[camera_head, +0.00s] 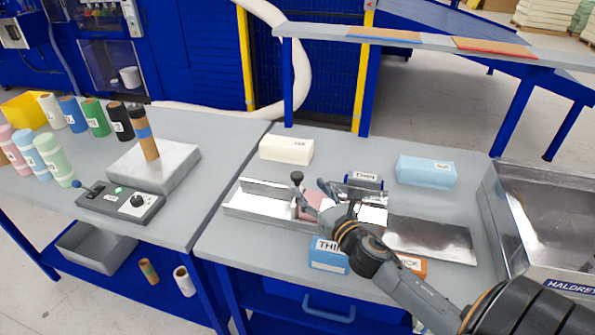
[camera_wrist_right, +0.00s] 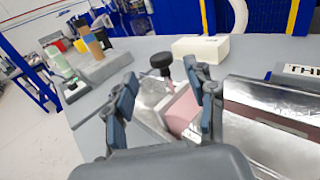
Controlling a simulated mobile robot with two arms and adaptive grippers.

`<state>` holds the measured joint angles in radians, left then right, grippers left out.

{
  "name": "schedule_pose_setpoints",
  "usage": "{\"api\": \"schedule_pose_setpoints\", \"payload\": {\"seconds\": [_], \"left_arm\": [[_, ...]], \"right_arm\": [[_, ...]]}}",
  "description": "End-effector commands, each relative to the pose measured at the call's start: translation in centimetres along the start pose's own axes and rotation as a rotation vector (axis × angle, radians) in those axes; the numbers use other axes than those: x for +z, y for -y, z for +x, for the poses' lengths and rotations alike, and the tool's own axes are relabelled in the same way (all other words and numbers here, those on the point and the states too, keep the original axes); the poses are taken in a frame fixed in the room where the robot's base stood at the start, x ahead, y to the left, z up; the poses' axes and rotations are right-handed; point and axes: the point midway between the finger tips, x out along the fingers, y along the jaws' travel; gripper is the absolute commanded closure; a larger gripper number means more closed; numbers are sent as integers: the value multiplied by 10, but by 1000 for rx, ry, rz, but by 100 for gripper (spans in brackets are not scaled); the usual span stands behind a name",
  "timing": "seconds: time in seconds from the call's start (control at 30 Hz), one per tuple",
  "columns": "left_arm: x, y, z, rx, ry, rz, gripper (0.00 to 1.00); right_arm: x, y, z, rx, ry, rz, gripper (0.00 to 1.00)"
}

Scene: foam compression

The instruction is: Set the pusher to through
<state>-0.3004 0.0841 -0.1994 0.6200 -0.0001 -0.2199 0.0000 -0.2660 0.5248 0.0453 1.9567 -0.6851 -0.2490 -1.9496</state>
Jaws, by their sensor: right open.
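The pusher is a metal block with an upright black knob (camera_head: 297,177) in the long metal trough (camera_head: 262,203) on the right table. A pink foam piece (camera_head: 314,199) sits just right of the pusher; it also shows in the right wrist view (camera_wrist_right: 182,112). My right gripper (camera_head: 318,207) is open and empty over the trough, close to the pusher and foam. In the right wrist view the knob (camera_wrist_right: 161,63) appears between the two open fingers, beyond their tips; I cannot tell any contact. My fingers hide part of the trough. My left gripper is not in view.
A cream block (camera_head: 286,150) and a light blue block (camera_head: 426,171) lie behind the trough. A metal bin (camera_head: 540,215) stands at the right. The left table holds a control box (camera_head: 120,204) and several rolls.

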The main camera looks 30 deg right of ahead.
Motion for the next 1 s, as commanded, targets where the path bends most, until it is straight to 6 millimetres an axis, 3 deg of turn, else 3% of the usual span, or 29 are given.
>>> {"api": "schedule_pose_setpoints", "payload": {"seconds": [0.2,0.4,0.83,1.0], "left_arm": [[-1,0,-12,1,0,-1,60],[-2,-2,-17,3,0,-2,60],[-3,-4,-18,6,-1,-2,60],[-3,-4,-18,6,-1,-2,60]], "right_arm": [[2,0,42,-2,1,2,44],[1,0,67,-1,-1,4,44],[-1,0,75,1,-1,2,44],[-1,0,75,0,-1,2,79]]}}
